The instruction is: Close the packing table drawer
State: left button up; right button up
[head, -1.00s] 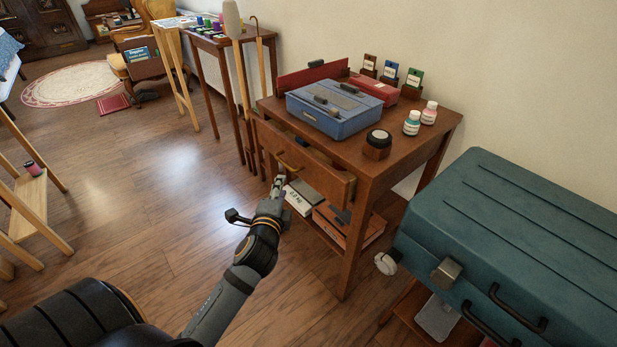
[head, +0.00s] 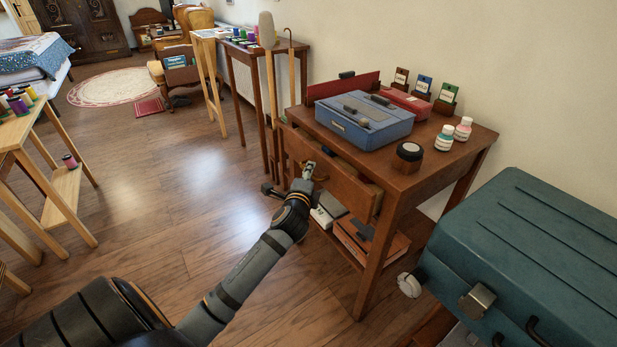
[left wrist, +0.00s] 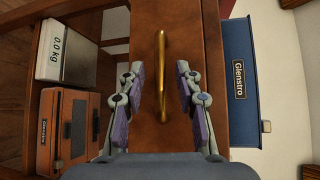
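The packing table (head: 440,165) stands right of centre in the head view, its wooden drawer (head: 345,187) standing out from the frame with a dark gap behind its front. My left gripper (head: 309,170) is at the drawer front. In the left wrist view, my left gripper (left wrist: 160,95) is open, its purple-padded fingers on either side of the brass handle (left wrist: 162,75) on the drawer front (left wrist: 190,30). Gaps show between fingers and handle. I cannot tell whether they touch the front. My right gripper is not in view.
A blue case (head: 365,122), a dark-lidded jar (head: 409,155) and small bottles (head: 444,137) stand on the tabletop. An orange box (head: 358,240) sits on the shelf below. A large teal case (head: 540,250) is close at right. The floor at left (head: 190,200) is clear.

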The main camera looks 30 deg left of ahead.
aim_at(321, 170)
pick_arm(q)
grip_shut()
dwell(0.3)
jog(key=w, duration=0.1)
jog(key=w+d, duration=0.1)
jog(key=w, duration=0.1)
jog(key=shift+w+d+r+p, duration=0.1)
jog(key=shift+w+d+p, duration=0.2)
jog(key=shift+w+p, duration=0.1)
grip_release()
jog(key=shift+w, duration=0.15)
